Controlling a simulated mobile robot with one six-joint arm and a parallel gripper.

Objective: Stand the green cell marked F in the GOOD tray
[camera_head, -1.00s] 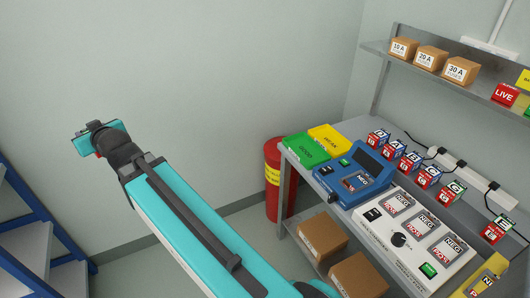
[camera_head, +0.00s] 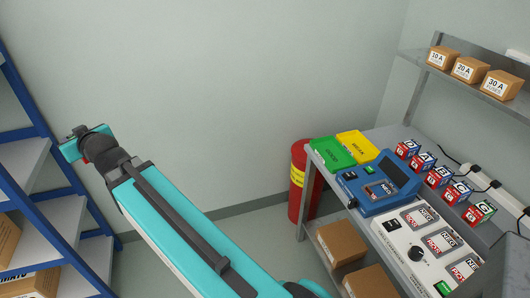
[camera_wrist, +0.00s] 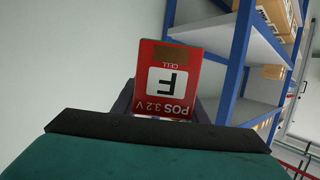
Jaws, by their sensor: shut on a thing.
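My gripper (camera_wrist: 160,108) is shut on the cell marked F (camera_wrist: 168,75). In the wrist view the cell's visible face is red with a white label reading F, upside down in the picture, and "POS 3.2 V"; no green shows on it. The green GOOD tray (camera_head: 333,152) lies at the bench's left end, far right of my gripper. It looks empty.
A yellow tray (camera_head: 357,144) adjoins the GOOD tray. A blue tester (camera_head: 382,184), a white panel (camera_head: 412,240) and several cells (camera_head: 438,176) are on the bench. A red bin (camera_head: 299,185) stands at its left end. Blue-framed shelving (camera_head: 50,150) is close left of my gripper.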

